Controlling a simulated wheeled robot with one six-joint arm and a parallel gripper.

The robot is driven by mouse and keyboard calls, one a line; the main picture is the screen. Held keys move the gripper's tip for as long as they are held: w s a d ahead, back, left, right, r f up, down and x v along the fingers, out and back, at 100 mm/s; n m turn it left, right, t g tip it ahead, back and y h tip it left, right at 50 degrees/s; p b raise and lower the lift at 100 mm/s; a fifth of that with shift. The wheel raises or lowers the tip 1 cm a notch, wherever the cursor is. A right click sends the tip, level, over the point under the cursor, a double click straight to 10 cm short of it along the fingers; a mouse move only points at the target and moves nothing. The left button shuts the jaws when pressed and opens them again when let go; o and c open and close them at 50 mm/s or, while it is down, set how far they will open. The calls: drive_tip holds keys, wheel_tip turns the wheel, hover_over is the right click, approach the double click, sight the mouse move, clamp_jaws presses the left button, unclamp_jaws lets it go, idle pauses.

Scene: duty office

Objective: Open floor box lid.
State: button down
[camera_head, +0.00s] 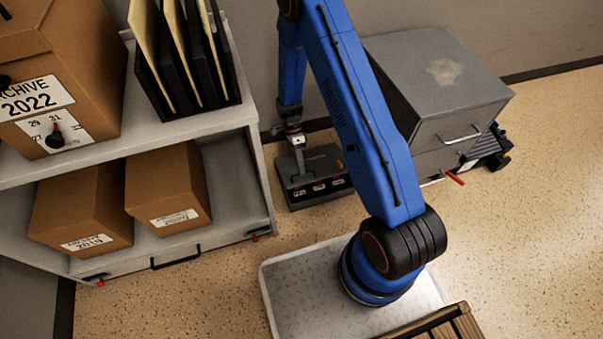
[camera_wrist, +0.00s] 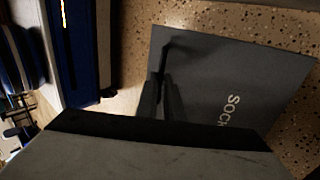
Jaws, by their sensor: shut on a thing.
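The floor box (camera_head: 322,194) is dark and low on the floor between the shelf and the grey cabinet, with red-and-white markings along its near side. Its grey lid (camera_head: 325,163) is on top; I cannot tell whether it is raised at all. In the wrist view the lid (camera_wrist: 235,85) is a flat grey panel with partly hidden white lettering. A dark handle (camera_wrist: 180,43) stands at its upper left. My gripper (camera_head: 298,161) reaches down to the lid's left part. In the wrist view its dark fingers (camera_wrist: 165,90) are shut on the handle, partly hiding it.
A shelf unit (camera_head: 262,190) with cardboard boxes (camera_head: 165,190) and folders (camera_head: 190,60) stands close at left. A grey cabinet (camera_head: 440,85) stands at right, with a red-handled object (camera_head: 455,178) beside it. The floor (camera_head: 540,230) at the right is clear.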

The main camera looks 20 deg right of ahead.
drive_tip(key=w+r, duration=0.8)
drive_tip(key=w, duration=0.5)
drive_tip(key=shift+w, duration=0.35)
drive_tip(key=shift+r, duration=0.1)
drive_tip(key=c, duration=1.7)
unclamp_jaws()
drive_tip(key=shift+c, duration=0.2)
